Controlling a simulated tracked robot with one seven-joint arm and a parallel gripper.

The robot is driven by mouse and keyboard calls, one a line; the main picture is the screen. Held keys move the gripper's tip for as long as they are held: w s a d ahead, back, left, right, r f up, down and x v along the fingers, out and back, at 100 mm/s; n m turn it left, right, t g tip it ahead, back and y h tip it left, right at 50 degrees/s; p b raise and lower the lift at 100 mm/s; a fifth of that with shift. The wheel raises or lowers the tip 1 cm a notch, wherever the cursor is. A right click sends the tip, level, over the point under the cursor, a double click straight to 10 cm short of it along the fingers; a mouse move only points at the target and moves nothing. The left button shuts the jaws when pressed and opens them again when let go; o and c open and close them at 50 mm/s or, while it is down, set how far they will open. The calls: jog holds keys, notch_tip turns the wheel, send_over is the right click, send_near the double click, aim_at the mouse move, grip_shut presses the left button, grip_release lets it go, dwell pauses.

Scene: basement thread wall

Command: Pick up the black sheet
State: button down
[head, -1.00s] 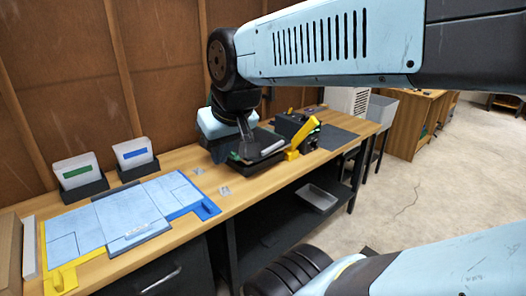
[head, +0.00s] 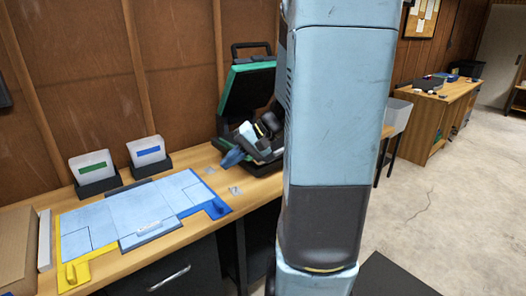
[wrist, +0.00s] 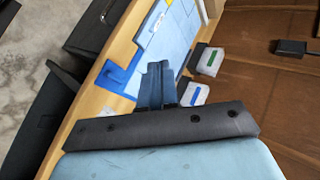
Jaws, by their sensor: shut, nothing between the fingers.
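I cannot make out the black sheet in either current view. My upright arm in the head view covers the stretch of bench where a dark flat piece showed earlier. In the head view my gripper (head: 232,157) is small and partly lost against the black case (head: 262,150), over the bench.
Light-blue panels (head: 140,209) lie between yellow (head: 72,275) and blue (head: 215,209) brackets. Two black holders with white cards, green-marked (head: 92,168) and blue-marked (head: 147,151), stand behind. The case's green-edged lid (head: 245,88) stands open. A cardboard box (head: 17,245) sits at left.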

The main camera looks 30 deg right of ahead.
jog(key=w+d+f+m+t, duration=0.2)
jog(key=d+f+m+t, duration=0.15)
jog(key=d, duration=0.55)
jog(key=w+d+f+m+t, duration=0.25)
jog(key=d+t, duration=0.25)
jog(key=d, duration=0.4)
jog(key=s+d+f+m+t+h, duration=0.3)
jog(key=d+f+h, duration=0.1)
jog(key=d, duration=0.4)
jog(key=s+d+f+m+t+h, duration=0.25)
jog(key=d+h, duration=0.25)
jog(key=d, duration=0.3)
jog(key=w+a, duration=0.3)
jog(key=w, duration=1)
jog(key=shift+f+m, duration=0.4)
jog(key=shift+m, duration=0.05)
jog(key=shift+d, duration=0.1)
